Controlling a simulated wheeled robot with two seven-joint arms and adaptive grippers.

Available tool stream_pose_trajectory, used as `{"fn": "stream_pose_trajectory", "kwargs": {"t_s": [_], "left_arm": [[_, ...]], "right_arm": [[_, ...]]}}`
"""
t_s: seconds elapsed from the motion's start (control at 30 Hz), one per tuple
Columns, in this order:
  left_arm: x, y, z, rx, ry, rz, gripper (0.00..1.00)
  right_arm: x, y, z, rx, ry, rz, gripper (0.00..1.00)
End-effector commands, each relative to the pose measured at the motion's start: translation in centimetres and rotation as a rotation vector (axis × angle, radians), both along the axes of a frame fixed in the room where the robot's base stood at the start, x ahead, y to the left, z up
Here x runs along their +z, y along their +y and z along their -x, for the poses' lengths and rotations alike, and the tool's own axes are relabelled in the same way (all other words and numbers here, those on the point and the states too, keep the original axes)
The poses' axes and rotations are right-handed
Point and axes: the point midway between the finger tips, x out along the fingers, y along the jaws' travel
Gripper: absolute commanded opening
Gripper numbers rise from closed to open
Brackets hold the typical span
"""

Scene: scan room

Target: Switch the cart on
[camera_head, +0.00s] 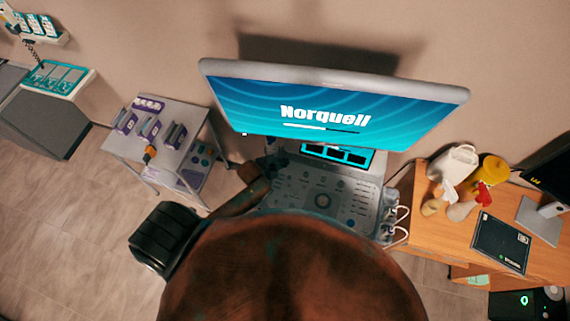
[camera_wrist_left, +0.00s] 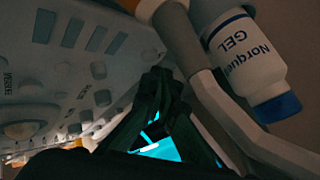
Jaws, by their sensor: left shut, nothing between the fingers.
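The cart's large monitor (camera_head: 335,105) is lit, with a white "Norquell" logo and a progress bar on blue. Below it, a small touch screen (camera_head: 338,155) is lit cyan. The cart's control panel (camera_head: 320,198) has buttons and a round central control; it also shows in the left wrist view (camera_wrist_left: 70,70). My left gripper (camera_head: 273,165) is at the panel's upper left edge, partly lost in shadow. In the wrist view its dark fingers (camera_wrist_left: 160,95) are together and empty, beside the panel edge. The power button cannot be made out. My right gripper is not in view.
A gel bottle (camera_wrist_left: 245,55) and a pale rail (camera_wrist_left: 225,105) are close to the fingers. A white side trolley (camera_head: 165,140) stands left. A wooden desk (camera_head: 425,220) with bottles and a tablet (camera_head: 500,243) stands right. The floor at left (camera_head: 50,220) is clear.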

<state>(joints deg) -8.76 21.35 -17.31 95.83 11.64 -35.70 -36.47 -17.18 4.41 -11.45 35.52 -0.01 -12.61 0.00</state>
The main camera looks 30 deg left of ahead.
Motion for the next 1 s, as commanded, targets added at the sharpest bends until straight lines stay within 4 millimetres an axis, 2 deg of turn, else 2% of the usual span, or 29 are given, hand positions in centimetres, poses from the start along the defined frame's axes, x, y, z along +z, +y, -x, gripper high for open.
{"fn": "stream_pose_trajectory", "kwargs": {"t_s": [0.37,0.8,1.0], "left_arm": [[0.3,0.0,0.0,-0.001,-0.001,0.001,0.00],[4.3,0.0,-0.1,-0.001,-0.002,0.000,0.00],[5.2,-0.1,0.0,0.000,0.000,0.001,0.00]], "right_arm": [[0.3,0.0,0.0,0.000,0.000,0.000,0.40],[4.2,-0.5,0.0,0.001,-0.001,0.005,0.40],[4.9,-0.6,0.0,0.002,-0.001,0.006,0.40]]}}
